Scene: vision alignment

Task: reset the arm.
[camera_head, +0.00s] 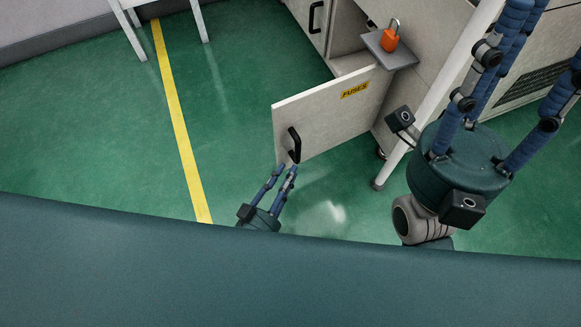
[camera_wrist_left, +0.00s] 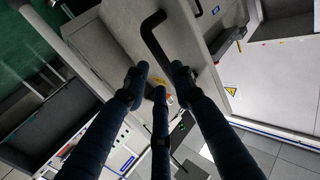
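The cabinet door (camera_head: 340,112) stands swung open, with a yellow "FUSES" label (camera_head: 355,90) and a black handle (camera_head: 294,145). My left gripper (camera_head: 283,171) is just below the handle's lower end, its fingers apart with nothing held. In the left wrist view the black handle (camera_wrist_left: 154,37) shows just beyond the spread fingertips of my left gripper (camera_wrist_left: 160,78). Whether a finger touches the handle I cannot tell. My right gripper (camera_head: 489,52) is large at the right, its blue fingers pointing up. Its fingertips are out of frame.
A pale table leg (camera_head: 430,105) stands between the cabinet and my right gripper.

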